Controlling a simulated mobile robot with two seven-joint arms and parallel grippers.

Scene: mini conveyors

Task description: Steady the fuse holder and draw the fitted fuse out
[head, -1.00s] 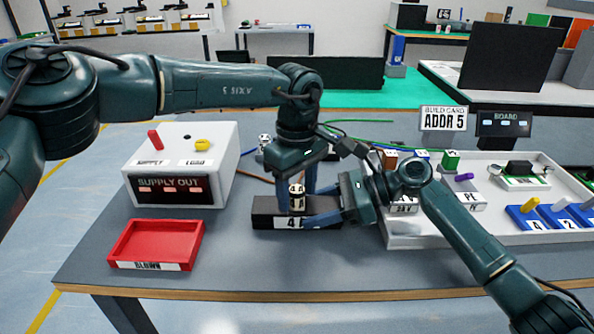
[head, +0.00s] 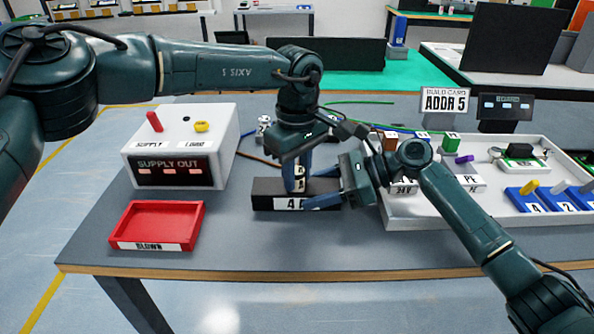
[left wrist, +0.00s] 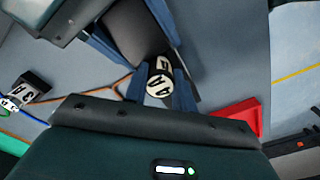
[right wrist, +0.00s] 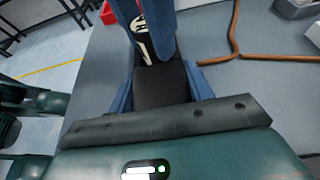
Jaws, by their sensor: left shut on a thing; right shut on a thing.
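The fuse holder (head: 265,195), a dark block with a white label on its front, sits on the table in the head view. Its dark top also shows in the left wrist view (left wrist: 133,32) and the right wrist view (right wrist: 160,88). The fitted fuse (head: 299,178), pale with black marks, stands upright at the holder; its end reads "4 A" in the left wrist view (left wrist: 160,86). My left gripper (head: 297,181) points down, shut on the fuse. My right gripper (head: 318,196) comes from the right, shut across the holder. Fingers hide where fuse and holder meet.
An empty red BLOWN tray (head: 124,245) lies at the front left, with the white supply box (head: 228,150) behind it. A white parts tray (head: 420,217) stands to the right. The build card (head: 444,102) reads ADDR 5. Bare table lies in front of the holder.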

